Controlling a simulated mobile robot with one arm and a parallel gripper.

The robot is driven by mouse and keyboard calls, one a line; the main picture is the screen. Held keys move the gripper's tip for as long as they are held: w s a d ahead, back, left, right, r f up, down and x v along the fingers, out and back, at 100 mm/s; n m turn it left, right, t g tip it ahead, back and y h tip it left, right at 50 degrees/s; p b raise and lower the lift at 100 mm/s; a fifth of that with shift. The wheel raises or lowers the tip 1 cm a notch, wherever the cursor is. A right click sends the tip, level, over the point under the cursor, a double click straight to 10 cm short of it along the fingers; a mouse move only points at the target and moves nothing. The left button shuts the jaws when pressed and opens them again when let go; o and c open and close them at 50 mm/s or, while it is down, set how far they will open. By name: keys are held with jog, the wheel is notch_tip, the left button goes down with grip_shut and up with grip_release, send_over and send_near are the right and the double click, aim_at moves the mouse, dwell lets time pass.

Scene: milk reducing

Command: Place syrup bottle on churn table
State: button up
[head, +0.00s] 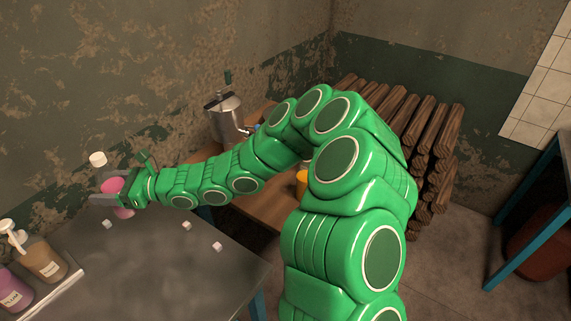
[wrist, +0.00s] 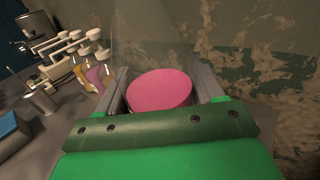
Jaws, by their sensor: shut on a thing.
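My gripper (head: 104,193) is at the left in the head view, shut on a pink syrup bottle (head: 117,186) with a white cap. The bottle is over the far edge of the grey metal counter; I cannot tell whether its base touches it. In the wrist view the pink bottle (wrist: 160,91) sits between both jaws (wrist: 162,84). The wooden churn table (head: 262,210) is in the middle of the head view, partly hidden by my arm. A metal churn (head: 227,118) stands on its far left part.
The grey counter (head: 150,270) holds several small white cubes and pump bottles, brown (head: 42,259) and purple (head: 12,290), at left. An orange object (head: 302,183) is on the wooden table beside my arm. Stacked logs (head: 435,125) stand behind. A blue-legged table (head: 530,205) is at right.

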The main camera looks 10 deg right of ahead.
jog(key=w+d, duration=0.2)
jog(key=d, duration=2.3)
jog(key=s+d+f, duration=0.1)
jog(key=s+d, duration=0.6)
jog(key=d, duration=0.3)
jog(key=s+d+f, duration=0.1)
jog(key=s+d, duration=0.5)
jog(key=d, duration=0.3)
jog(key=shift+t, duration=0.3)
jog(key=shift+w+a+f, duration=0.15)
jog(key=shift+w+f, duration=2)
jog(key=shift+w, duration=0.1)
jog(key=shift+w+a+f, duration=0.2)
jog(key=shift+w+f, duration=1.9)
jog(key=shift+w, duration=0.15)
jog(key=shift+w+a+f, duration=0.15)
jog(key=shift+w+f, duration=2)
jog(key=shift+w, duration=0.1)
jog(key=shift+f, duration=0.15)
